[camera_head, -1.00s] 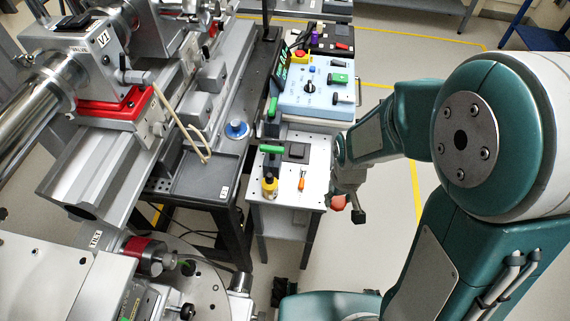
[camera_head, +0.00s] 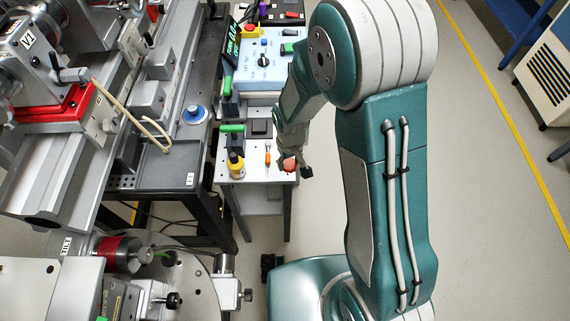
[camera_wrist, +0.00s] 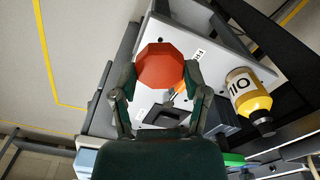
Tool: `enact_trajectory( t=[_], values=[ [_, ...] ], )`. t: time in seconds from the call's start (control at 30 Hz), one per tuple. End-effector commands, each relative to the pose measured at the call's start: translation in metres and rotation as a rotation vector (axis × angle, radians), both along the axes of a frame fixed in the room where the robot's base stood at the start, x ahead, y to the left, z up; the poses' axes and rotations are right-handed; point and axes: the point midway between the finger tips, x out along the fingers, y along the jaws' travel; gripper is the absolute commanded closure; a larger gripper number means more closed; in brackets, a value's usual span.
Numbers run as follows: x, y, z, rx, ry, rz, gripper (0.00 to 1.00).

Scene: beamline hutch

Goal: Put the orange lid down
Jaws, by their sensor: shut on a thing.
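The orange lid (camera_wrist: 160,66) is a red-orange, many-sided piece between the fingers of my gripper (camera_wrist: 160,80) in the wrist view. My gripper is shut on it, with one finger on each side. In the head view the lid (camera_head: 290,164) shows small in my gripper (camera_head: 298,168), near the right edge of the white bench top (camera_head: 245,176). I cannot tell how high it is above the bench.
A yellow oil bottle (camera_wrist: 247,92) stands on the bench; it also shows in the head view (camera_head: 236,166). An orange-handled screwdriver (camera_head: 267,157) lies near it. A dark square pad (camera_head: 261,128) and a blue control box (camera_head: 262,68) are behind. Open floor lies right.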

Motion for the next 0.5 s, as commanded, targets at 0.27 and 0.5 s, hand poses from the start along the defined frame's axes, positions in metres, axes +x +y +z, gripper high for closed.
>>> enact_trajectory(
  t=[0.27, 0.5],
  values=[
    [0.019, 0.010, -0.026, -0.004, 0.001, 0.001, 0.98],
    [0.023, 0.010, -0.057, -0.002, 0.002, 0.001, 0.98]
  ],
)
